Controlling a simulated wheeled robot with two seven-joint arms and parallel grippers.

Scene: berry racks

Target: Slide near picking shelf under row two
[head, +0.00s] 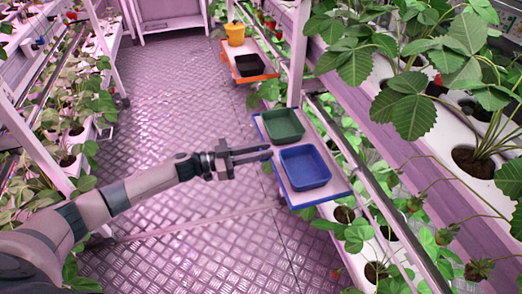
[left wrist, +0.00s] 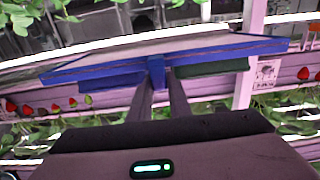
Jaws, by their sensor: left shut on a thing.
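The near picking shelf (head: 267,128) is a pale board with a blue edge, sticking out from the right-hand rack into the aisle. It bears a green tray (head: 283,125) and a blue tray (head: 305,167). My left gripper (head: 268,152) reaches it from the left at its aisle-side edge. In the left wrist view the shelf's blue edge (left wrist: 90,75) spans the picture, and my fingers (left wrist: 164,92) are shut on a small blue tab (left wrist: 157,70) at its middle. My right gripper is in neither view.
Strawberry plants (head: 410,100) hang over the right rack, and more plants (head: 75,110) line the left rack. The metal aisle floor (head: 180,110) between them is clear.

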